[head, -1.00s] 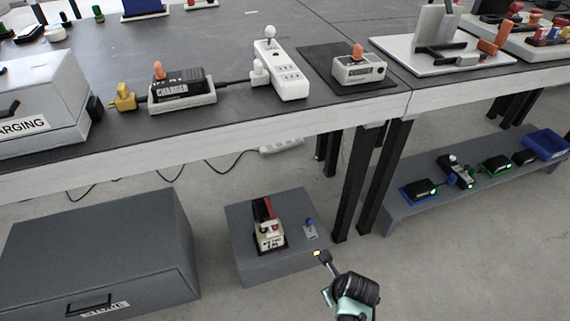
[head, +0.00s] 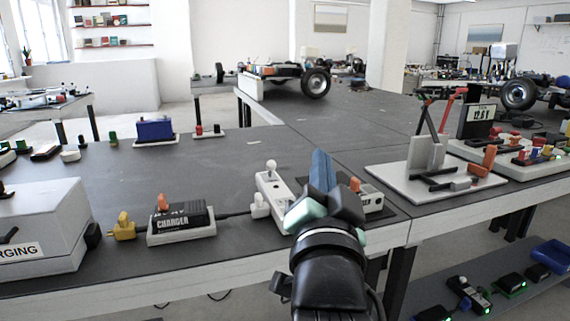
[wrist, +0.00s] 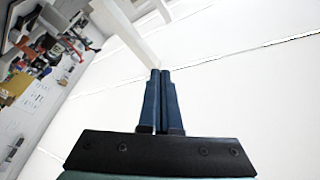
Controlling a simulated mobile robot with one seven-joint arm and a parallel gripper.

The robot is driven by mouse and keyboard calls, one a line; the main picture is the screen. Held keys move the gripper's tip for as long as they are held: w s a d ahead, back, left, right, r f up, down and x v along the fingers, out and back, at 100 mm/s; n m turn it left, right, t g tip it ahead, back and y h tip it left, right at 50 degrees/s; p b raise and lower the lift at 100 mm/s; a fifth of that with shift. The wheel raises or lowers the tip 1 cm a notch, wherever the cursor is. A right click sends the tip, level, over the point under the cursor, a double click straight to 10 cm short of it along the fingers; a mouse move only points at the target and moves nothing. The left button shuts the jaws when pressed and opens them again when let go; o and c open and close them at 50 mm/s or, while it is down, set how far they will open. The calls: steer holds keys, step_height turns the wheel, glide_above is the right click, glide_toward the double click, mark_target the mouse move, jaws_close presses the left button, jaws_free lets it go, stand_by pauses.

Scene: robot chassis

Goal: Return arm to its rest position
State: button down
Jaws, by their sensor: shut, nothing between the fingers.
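My gripper (head: 320,163) is raised in the lower middle of the head view, pointing up and away from me. It overlaps the power strip and the small grey device behind it in the picture. In the wrist view its two blue fingers (wrist: 160,72) are together with nothing between them. The wrist view looks up at a pale ceiling, with the room tilted along its left side.
The dark workbench (head: 240,165) holds a white power strip (head: 268,190), a charger (head: 182,220), a yellow plug (head: 123,228) and a grey device (head: 373,199). A white tray (head: 380,175) stands to the right. A lower shelf (head: 530,295) holds small devices and a blue bin (head: 553,254).

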steer(key=s+a+r+n+t+y, duration=0.1)
steer(key=s+a+r+n+t, duration=0.25)
steer(key=s+r, duration=0.55)
steer(key=s+a+r+n+t, duration=0.25)
steer(key=s+r+n, duration=0.25)
steer(key=s+r, duration=0.4)
step_height(320, 180, up, 33)
steer(key=w+d+p, duration=0.1)
steer(key=p, duration=3.2)
steer(key=shift+w+t, duration=0.15)
steer(key=shift+t, duration=0.15)
